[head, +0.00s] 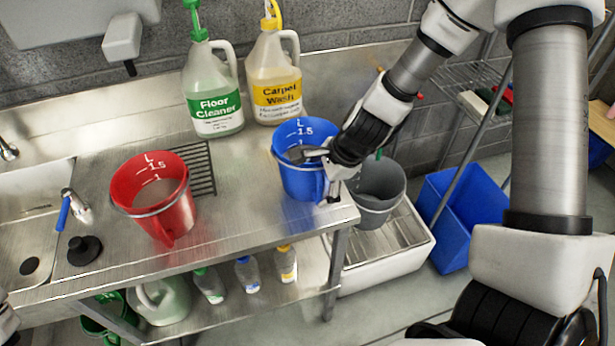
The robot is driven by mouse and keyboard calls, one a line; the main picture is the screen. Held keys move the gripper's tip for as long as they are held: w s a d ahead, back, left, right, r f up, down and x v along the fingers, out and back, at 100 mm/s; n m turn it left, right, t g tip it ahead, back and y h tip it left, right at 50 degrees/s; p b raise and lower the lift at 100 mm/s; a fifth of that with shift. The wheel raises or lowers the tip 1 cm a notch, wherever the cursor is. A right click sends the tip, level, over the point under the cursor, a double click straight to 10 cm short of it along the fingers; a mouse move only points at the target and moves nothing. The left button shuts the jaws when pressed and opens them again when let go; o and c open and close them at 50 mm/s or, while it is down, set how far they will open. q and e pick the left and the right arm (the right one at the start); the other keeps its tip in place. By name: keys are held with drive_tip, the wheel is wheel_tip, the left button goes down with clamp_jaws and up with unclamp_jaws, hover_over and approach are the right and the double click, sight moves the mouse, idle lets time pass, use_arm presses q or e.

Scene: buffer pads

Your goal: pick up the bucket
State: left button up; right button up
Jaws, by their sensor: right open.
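A blue bucket (299,180) with white litre marks stands upright near the right end of the steel counter. My right gripper (320,171) is open at its right rim, with one finger over the bucket's mouth and the other low outside the wall. Whether the fingers touch the bucket I cannot tell. A red bucket (158,217) with similar marks stands on the counter to the left. A grey bucket (376,200) sits lower, beyond the counter's right end. My left gripper is not in view; only a sliver of my left arm shows at the lower left edge.
Floor cleaner (216,110) and carpet wash (277,95) jugs stand behind the blue bucket. A sink (25,235) is at the left. A white floor basin (400,262) and a blue bin (455,232) stand right of the counter (232,215). Several bottles sit below.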

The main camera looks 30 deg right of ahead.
drive_tip(key=shift+s+r, duration=0.2)
drive_tip(key=shift+r, duration=0.05)
clamp_jaws()
drive_tip(key=shift+w, duration=0.1)
drive_tip(key=shift+r+p, duration=0.1)
drive_tip(key=shift+p, duration=0.25)
